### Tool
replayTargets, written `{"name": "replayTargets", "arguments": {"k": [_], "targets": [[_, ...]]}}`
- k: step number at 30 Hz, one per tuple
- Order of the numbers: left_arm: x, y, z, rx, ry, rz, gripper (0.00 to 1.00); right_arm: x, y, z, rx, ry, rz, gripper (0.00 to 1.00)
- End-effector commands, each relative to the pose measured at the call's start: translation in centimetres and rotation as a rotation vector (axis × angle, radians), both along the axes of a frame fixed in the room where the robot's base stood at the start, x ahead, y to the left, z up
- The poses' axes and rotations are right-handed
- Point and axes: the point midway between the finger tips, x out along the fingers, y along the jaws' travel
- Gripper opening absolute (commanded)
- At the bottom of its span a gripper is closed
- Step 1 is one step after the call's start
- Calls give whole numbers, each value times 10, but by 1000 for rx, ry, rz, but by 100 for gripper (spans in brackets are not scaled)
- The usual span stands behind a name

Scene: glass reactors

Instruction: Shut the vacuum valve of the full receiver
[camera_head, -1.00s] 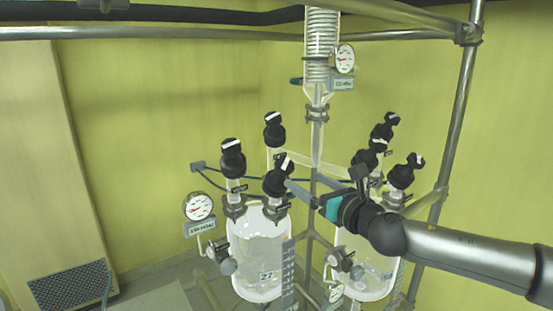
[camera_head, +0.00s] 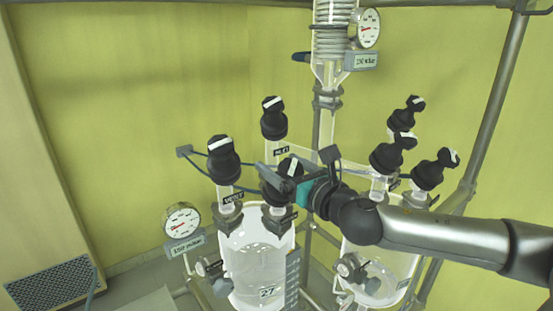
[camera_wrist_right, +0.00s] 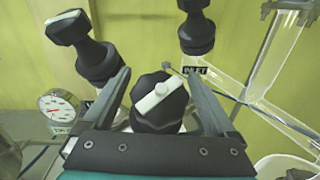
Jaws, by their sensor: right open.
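The left receiver (camera_head: 255,262), a clear glass vessel with a "27" tag, carries three black valve knobs with white bars. Its contents are clear, so the fill level is hard to tell. The front right knob (camera_head: 290,169) is the one at my right gripper (camera_head: 265,180); its label is unreadable. In the right wrist view this knob (camera_wrist_right: 158,100) lies between the two open fingers of my right gripper (camera_wrist_right: 158,72), its white bar slanted. I see a gap on each side, so the fingers are not closed on it. My left gripper is out of view.
The vent knob (camera_head: 222,160) and inlet knob (camera_head: 273,118) stand close beside my right gripper. A pressure gauge (camera_head: 182,221) stands at left, and another (camera_head: 368,28) by the coil.

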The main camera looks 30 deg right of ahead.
Motion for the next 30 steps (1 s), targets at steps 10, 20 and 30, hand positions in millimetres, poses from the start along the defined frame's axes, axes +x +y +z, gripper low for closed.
{"name": "replayTargets", "arguments": {"k": [10, 20, 30], "targets": [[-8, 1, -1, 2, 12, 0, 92, -1, 1, 0, 0, 1, 0, 91], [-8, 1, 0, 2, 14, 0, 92, -1, 1, 0, 0, 0, 0, 54], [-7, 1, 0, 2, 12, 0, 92, -1, 1, 0, 0, 0, 0, 15]]}}
